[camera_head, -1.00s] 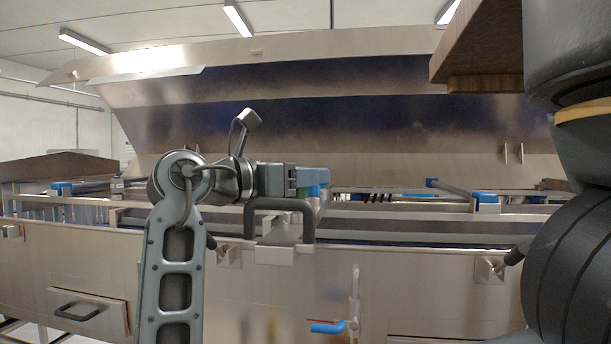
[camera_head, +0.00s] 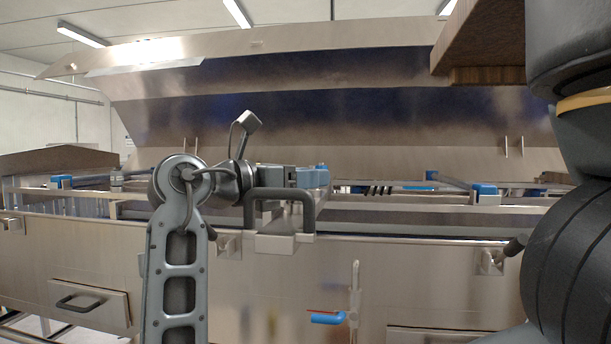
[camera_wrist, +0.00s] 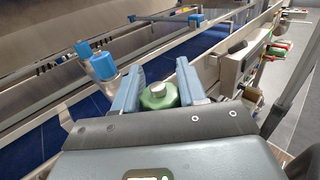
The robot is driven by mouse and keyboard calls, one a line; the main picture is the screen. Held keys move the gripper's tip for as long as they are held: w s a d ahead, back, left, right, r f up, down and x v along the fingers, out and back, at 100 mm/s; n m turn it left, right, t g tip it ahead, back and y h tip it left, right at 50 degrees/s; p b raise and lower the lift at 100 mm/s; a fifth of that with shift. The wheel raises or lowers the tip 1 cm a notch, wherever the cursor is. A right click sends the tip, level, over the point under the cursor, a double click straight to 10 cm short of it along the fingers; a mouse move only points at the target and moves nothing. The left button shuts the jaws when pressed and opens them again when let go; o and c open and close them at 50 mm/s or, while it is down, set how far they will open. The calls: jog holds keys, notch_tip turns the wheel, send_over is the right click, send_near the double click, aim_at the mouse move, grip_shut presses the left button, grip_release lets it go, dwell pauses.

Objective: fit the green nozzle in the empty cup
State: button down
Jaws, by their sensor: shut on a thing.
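My gripper (camera_wrist: 157,92) is shut on the green nozzle (camera_wrist: 158,99), which sits between the two blue-grey fingers in the wrist view. The nozzle has a round green body and a pale metal top. In the head view my gripper (camera_head: 305,178) is over the conveyor's near side, behind a dark bar handle. The nozzle cannot be made out there. I cannot pick out the empty cup in either view.
In the wrist view, blue-topped metal fittings (camera_wrist: 103,66) stand left of my fingers, close by. The dark blue belt (camera_wrist: 40,148) runs alongside, bordered by metal rails. A dark handle (camera_head: 280,194) and a raised metal hood (camera_head: 330,75) frame the conveyor.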

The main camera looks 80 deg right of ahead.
jog(key=c, duration=0.5)
grip_release()
jog(key=shift+c, duration=0.2)
